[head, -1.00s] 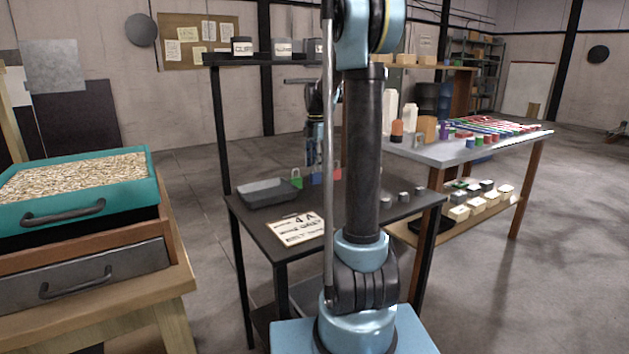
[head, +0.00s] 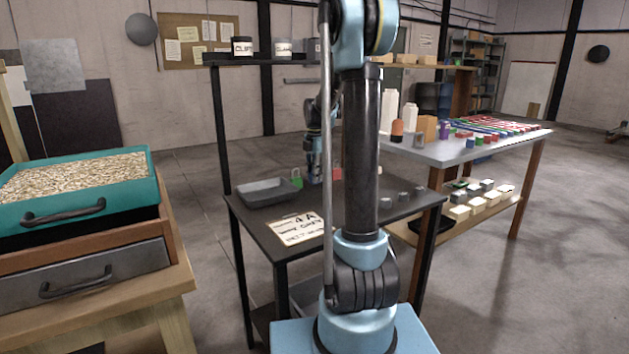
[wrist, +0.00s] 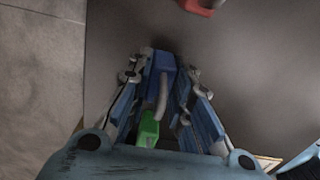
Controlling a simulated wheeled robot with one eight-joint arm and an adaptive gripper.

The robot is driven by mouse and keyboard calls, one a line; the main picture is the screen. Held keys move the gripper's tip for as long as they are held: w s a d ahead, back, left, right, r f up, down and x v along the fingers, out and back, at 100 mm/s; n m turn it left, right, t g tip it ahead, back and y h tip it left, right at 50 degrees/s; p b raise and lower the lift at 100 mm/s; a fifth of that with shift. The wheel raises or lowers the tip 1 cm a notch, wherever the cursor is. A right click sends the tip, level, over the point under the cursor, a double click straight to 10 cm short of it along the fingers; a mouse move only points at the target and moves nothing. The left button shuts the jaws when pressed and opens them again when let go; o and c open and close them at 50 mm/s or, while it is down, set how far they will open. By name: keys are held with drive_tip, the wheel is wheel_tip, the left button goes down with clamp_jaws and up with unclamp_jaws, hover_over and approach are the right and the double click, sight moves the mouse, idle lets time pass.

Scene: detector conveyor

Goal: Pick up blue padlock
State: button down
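The blue padlock (wrist: 164,62) shows in the wrist view between the two fingers of my gripper (wrist: 163,72), with its grey shackle toward the palm. My gripper looks open, with a finger on each side and narrow gaps beside the padlock; contact is not clear. In the head view my gripper (head: 315,178) is down at the dark table, and I cannot make out the blue padlock apart from it.
A green padlock (head: 296,180) stands just left of my gripper; it also shows in the wrist view (wrist: 149,130). A red padlock (head: 336,174) is to the right. A grey tray (head: 265,199) and a paper sign (head: 292,231) share the dark table (head: 350,216).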

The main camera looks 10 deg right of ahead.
drive_tip(key=shift+r, duration=0.5)
wheel_tip(320, 180, up, 2)
drive_tip(key=shift+r, duration=0.2)
drive_tip(key=s+d, duration=0.2)
drive_tip(key=s, duration=0.3)
drive_tip(key=s+d, duration=0.2)
drive_tip(key=s, duration=0.3)
drive_tip(key=s+d, duration=0.2)
drive_tip(key=s, duration=0.4)
drive_tip(key=shift+d, duration=0.3)
drive_tip(key=shift+s+d, duration=0.1)
drive_tip(key=shift+s, duration=0.25)
drive_tip(key=shift+s, duration=0.1)
